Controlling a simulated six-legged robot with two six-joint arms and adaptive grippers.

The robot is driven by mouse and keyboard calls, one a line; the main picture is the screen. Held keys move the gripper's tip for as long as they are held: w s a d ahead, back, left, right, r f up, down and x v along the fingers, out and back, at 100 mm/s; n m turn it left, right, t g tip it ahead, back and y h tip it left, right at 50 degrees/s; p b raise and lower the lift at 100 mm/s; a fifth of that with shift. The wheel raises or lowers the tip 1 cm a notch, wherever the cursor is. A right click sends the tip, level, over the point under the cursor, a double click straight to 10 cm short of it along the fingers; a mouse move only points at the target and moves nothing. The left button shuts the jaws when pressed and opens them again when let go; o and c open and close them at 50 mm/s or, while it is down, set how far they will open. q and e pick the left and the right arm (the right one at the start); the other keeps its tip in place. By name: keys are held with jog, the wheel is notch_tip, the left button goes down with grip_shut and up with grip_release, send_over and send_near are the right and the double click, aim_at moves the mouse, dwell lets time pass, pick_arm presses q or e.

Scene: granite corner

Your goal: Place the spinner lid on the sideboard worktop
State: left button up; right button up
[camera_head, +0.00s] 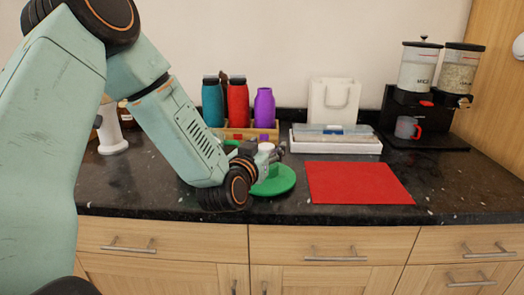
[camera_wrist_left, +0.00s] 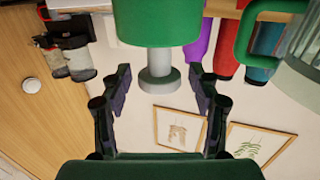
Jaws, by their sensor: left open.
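The spinner lid (camera_head: 275,183) is a round green disc lying on the dark sideboard worktop (camera_head: 130,185), left of the red mat. A pale grey-white knob stands up from it. In the left wrist view the green lid (camera_wrist_left: 160,22) is at the top, with its grey knob (camera_wrist_left: 158,80) pointing down the picture. My left gripper (camera_head: 268,158) is over the lid at the knob. In the wrist view its two fingers (camera_wrist_left: 160,85) are spread on both sides of the knob, with gaps on each side. My arm hides part of the lid's left side in the head view. My right gripper is not in view.
A red mat (camera_head: 358,183) lies right of the lid. Behind stand teal, red (camera_head: 238,103) and purple bottles, a white tray (camera_head: 337,146), a white bag (camera_head: 333,97) and a black dispenser (camera_head: 421,130). A clear vessel with a green handle (camera_wrist_left: 245,38) shows in the wrist view.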

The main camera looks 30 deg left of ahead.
pick_arm(q)
jog(key=p+v, duration=0.4)
jog(key=v, duration=0.8)
jog(key=shift+r+p, duration=0.15)
jog(key=shift+p, duration=0.15)
